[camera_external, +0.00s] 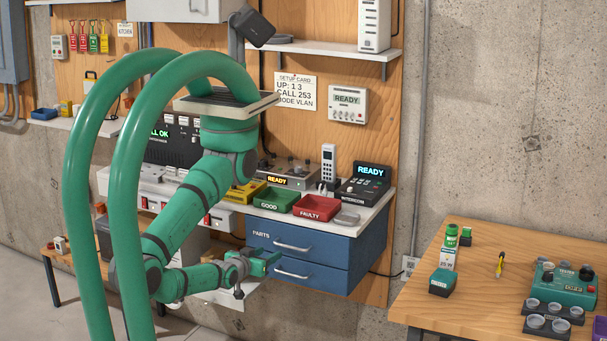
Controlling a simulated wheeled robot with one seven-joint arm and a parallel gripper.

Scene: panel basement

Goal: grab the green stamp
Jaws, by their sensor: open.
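My gripper (274,264) is at the end of my green arm, low in front of the blue drawers, with its fingers toward the right. It is open, and I see nothing between its fingers. On the wooden table at the right, a dark green block (442,282) lies near the left edge; it may be the green stamp. I cannot tell surely which one is the stamp. My gripper is well to the left of all three, apart from them.
The wooden table (475,300) also holds a yellow-and-black tool (501,264), a green control box (562,291) and several round grey pieces. Blue drawers (305,257) under the wall bench stand close to my gripper. A gap separates bench and table.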

